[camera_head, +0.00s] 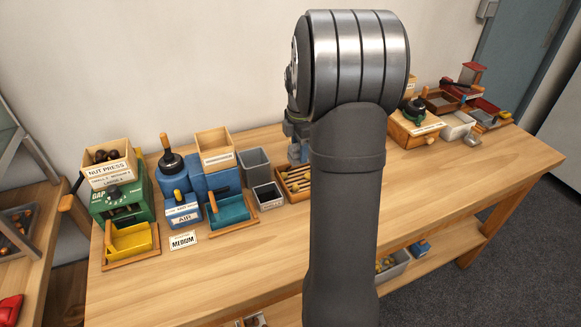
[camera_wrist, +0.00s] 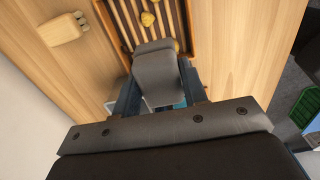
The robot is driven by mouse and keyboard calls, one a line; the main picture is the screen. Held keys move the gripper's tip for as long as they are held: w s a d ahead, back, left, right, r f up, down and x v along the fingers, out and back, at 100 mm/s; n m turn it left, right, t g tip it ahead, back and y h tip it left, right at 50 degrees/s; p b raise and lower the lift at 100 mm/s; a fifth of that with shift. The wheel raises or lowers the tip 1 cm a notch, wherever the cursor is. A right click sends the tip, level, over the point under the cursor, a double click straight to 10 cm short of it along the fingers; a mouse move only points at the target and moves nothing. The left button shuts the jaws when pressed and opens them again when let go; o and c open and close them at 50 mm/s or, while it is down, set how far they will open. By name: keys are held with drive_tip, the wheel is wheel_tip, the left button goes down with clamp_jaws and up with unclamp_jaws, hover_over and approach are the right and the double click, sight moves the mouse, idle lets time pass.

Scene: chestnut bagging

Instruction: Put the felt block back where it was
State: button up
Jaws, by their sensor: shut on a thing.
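The grey felt block (camera_wrist: 158,72) is in the wrist view, between the two dark fingers of my gripper (camera_wrist: 158,84). The gripper is shut on it. A wooden slatted tray (camera_wrist: 193,35) with several yellowish pieces in it lies beyond the block in the wrist view. The block covers part of this tray, and I cannot tell whether it touches it. In the head view a slatted tray (camera_head: 284,190) shows beside my arm, which hides its right part. The block itself is not clear in the head view.
Left of the tray stand a grey bin (camera_head: 255,164), a small grey box (camera_head: 268,196), a teal tray (camera_head: 232,212) and a green press (camera_head: 122,202). A wooden box (camera_head: 402,128) stands right of my arm. The front of the table (camera_head: 220,270) is mostly clear.

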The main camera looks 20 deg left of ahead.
drive_tip(key=w+a, duration=0.1)
drive_tip(key=w, duration=0.9)
drive_tip(key=a+f, duration=0.2)
drive_tip(key=a, duration=0.1)
drive_tip(key=a+f, duration=0.2)
drive_tip(key=a, duration=0.2)
drive_tip(key=a+f, duration=0.2)
drive_tip(key=a, duration=0.2)
drive_tip(key=shift+s+a+f, duration=0.2)
drive_tip(key=shift+f, duration=2.2)
drive_tip(key=o, duration=1.2)
drive_tip(key=shift+f, duration=0.15)
